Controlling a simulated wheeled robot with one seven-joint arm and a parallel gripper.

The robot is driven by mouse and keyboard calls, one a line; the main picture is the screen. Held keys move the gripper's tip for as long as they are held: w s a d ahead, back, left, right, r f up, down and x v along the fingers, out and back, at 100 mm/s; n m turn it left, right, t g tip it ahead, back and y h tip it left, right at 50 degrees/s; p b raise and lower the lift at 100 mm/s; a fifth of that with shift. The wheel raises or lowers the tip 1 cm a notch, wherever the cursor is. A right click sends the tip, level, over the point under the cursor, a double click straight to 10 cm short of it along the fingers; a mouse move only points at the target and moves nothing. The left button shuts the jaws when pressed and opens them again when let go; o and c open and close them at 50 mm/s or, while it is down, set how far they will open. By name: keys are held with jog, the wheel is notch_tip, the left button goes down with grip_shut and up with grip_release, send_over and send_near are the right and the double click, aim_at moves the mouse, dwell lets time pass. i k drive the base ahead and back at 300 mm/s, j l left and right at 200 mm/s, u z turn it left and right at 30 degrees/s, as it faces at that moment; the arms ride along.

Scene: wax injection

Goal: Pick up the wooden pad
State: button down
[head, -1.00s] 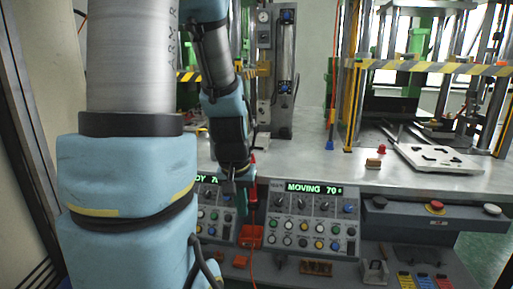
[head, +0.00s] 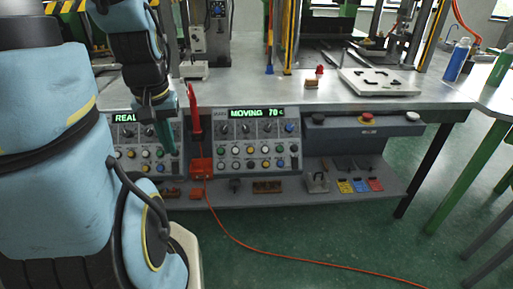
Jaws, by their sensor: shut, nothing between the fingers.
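A small brown wooden block (head: 312,83), which looks like the wooden pad, lies on the metal bench top (head: 240,92), left of a white plate. A darker brown wooden piece (head: 267,186) lies on the lower shelf; I cannot tell whether it is a pad too. My gripper (head: 165,142) points down in front of the left control panel, left of both wooden pieces and apart from them. Its teal fingers look shut, with nothing seen between them.
A red tool (head: 194,112) stands in a red holder (head: 201,167) just right of my gripper. A white plate with black cut-outs (head: 375,82) and a red knob (head: 320,71) are near the block. Posts rise behind. An orange cable (head: 290,262) crosses the green floor.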

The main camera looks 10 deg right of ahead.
aim_at(310, 82)
jog(key=z, duration=1.3)
jog(key=i+l, duration=0.3)
jog(key=i+l+u, duration=0.15)
jog(key=u, duration=0.2)
jog(key=i+l+u, duration=0.15)
jog(key=u, duration=0.15)
jog(key=i+l+u, duration=0.1)
jog(key=l+u, duration=0.25)
jog(key=j+u, duration=0.1)
jog(key=u, duration=1.15)
